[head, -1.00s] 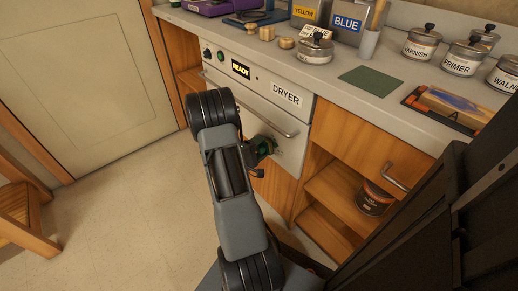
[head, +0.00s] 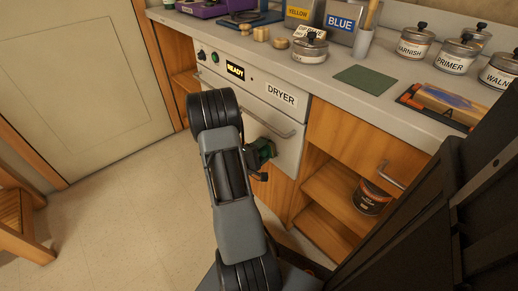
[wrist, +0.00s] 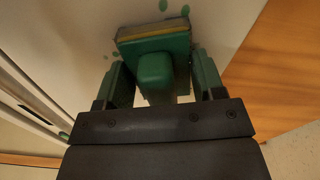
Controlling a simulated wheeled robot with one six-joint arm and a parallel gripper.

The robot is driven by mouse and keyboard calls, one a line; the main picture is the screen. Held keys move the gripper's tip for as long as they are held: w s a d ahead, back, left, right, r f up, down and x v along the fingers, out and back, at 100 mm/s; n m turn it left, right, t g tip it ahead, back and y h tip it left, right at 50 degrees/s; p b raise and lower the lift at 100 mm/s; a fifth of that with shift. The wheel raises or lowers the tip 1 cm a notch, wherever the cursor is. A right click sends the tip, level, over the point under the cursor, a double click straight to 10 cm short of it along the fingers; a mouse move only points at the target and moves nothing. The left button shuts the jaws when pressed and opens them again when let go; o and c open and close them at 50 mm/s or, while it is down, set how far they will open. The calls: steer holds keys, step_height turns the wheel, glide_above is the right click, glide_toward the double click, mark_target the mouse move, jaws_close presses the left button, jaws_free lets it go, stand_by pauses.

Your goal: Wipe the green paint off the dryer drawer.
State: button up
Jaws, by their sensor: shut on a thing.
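The dryer (head: 288,142) is a white-fronted unit under the counter, with a bar handle (head: 270,124) across its drawer front. In the wrist view, green paint spots (wrist: 185,10) show on the white front (wrist: 85,28) around the tool. My gripper (wrist: 155,85) is shut on the green handle of a scrubber (wrist: 155,45) with a yellowish layer along its far edge. The scrubber is against or very close to the drawer front; contact cannot be told. In the head view, the gripper (head: 258,160) is partly hidden behind my arm.
The counter above holds a green mat (head: 365,80), labelled jars (head: 455,58), a tray (head: 420,97) and containers marked blue (head: 345,22) and yellow. An open shelf with a dark can (head: 372,197) is right of the dryer.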

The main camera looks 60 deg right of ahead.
mark_target(280, 150)
steer(key=shift+s+a+b, duration=0.15)
steer(key=shift+s+a, duration=0.1)
steer(key=shift+s, duration=0.65)
steer(key=shift+s+a+b, duration=0.2)
steer(key=shift+s+a, duration=0.1)
steer(key=shift+s, duration=0.6)
steer(key=shift+s+a+b, duration=0.15)
steer(key=shift+s+a, duration=0.1)
steer(key=shift+s, duration=0.65)
steer(key=shift+d, duration=0.1)
